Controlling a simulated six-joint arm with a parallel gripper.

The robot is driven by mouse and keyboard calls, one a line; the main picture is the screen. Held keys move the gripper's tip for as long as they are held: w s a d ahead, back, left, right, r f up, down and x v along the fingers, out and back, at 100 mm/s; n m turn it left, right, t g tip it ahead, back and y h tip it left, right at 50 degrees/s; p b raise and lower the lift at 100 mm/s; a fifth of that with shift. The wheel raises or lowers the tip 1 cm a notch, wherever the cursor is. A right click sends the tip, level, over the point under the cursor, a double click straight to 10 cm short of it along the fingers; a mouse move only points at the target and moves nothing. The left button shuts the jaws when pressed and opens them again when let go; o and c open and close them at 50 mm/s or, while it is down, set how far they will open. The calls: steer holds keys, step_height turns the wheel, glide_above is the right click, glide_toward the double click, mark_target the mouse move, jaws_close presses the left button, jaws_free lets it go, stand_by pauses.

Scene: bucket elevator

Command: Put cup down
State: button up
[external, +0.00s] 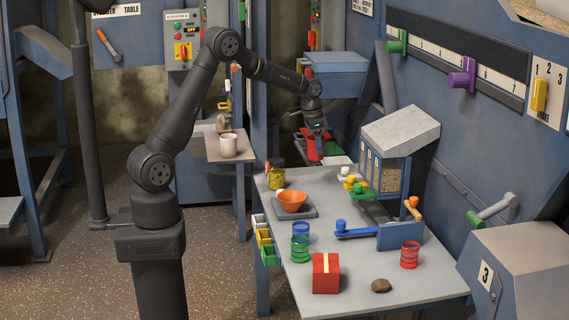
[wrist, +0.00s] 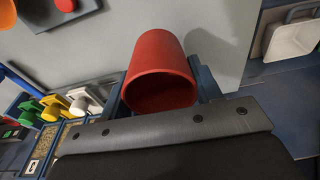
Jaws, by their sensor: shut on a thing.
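A red cup (wrist: 160,62) fills the middle of the wrist view, tilted in the picture with its open rim toward the bottom. The dark blue fingers of my gripper (wrist: 163,92) stand on both sides of it, shut on it. In the external view my gripper (external: 318,133) points down beyond the far end of the grey table (external: 380,287), and the red cup (external: 313,148) shows there, partly hidden. I cannot tell whether the cup touches anything beneath it.
A white scoop-like container (wrist: 290,38) is near the cup. A white mug (external: 228,145) stands on a side shelf (external: 220,158). The table's near right is fairly clear.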

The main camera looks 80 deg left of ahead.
steer(key=shift+w+d+f, duration=0.15)
steer(key=shift+w+d, duration=0.1)
steer(key=shift+w, duration=0.2)
steer(key=shift+s+a+f, duration=0.2)
steer(key=shift+a+f, duration=5.3)
steer(key=shift+a, duration=0.15)
steer(key=shift+f, duration=0.15)
steer(key=o, duration=1)
steer(key=shift+c, duration=0.2)
